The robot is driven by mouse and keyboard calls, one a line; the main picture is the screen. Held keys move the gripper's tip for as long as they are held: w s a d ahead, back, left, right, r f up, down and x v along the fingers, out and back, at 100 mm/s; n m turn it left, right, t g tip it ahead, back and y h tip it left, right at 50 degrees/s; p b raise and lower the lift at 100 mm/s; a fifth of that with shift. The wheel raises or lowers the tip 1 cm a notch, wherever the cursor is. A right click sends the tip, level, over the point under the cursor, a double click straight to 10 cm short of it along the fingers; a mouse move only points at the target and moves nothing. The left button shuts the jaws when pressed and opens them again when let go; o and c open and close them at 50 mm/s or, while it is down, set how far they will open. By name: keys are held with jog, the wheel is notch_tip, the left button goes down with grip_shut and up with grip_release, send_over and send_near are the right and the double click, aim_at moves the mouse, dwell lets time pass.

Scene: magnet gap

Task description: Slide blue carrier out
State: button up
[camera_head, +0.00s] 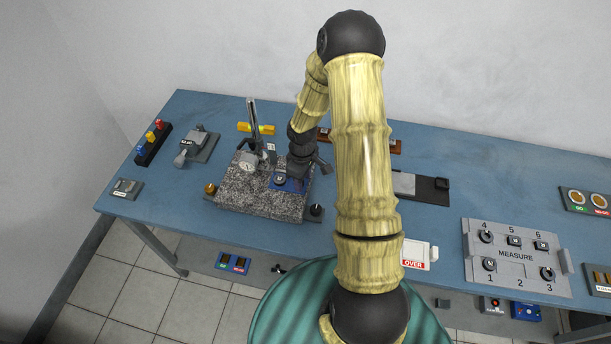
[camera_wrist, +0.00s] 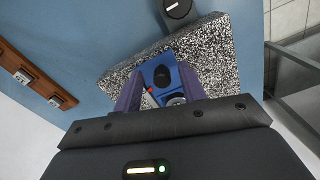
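The blue carrier (camera_head: 289,184) lies on the speckled granite block (camera_head: 245,192), near its right side. It carries a round dark part. In the wrist view the blue carrier (camera_wrist: 147,72) shows between my two purple fingers, with a dark knob (camera_wrist: 161,76) and a round metallic part (camera_wrist: 176,100) on it. My gripper (camera_wrist: 160,80) is open, its fingers spread to either side of the carrier. In the head view my gripper (camera_head: 298,174) is low over the carrier and hides part of it. Whether the fingers touch it I cannot tell.
A dial gauge (camera_head: 247,162) on an upright stand is left of the carrier on the block. A black knob (camera_head: 316,210) sits at the block's right front corner. The grey MEASURE panel (camera_head: 515,256) is at the right.

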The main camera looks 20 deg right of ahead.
jog(key=shift+w+a, duration=0.1)
jog(key=shift+w, duration=0.05)
notch_tip(320, 180, up, 17)
jog(key=b, duration=0.1)
jog(key=shift+r+b, duration=0.2)
jog(key=shift+b, duration=0.15)
dwell(0.3)
jog(key=s+a+r+m+t, duration=0.1)
jog(key=s+a+m, duration=0.2)
jog(key=s, duration=0.4)
jog(key=s+a+r+m+t, duration=0.1)
jog(key=s+a+m, duration=0.3)
jog(key=s, duration=0.3)
jog(key=shift+s+a+r+m+t, duration=0.15)
jog(key=shift+a+r+m+t, duration=0.15)
jog(key=shift+m, duration=0.1)
jog(key=shift+c, duration=0.5)
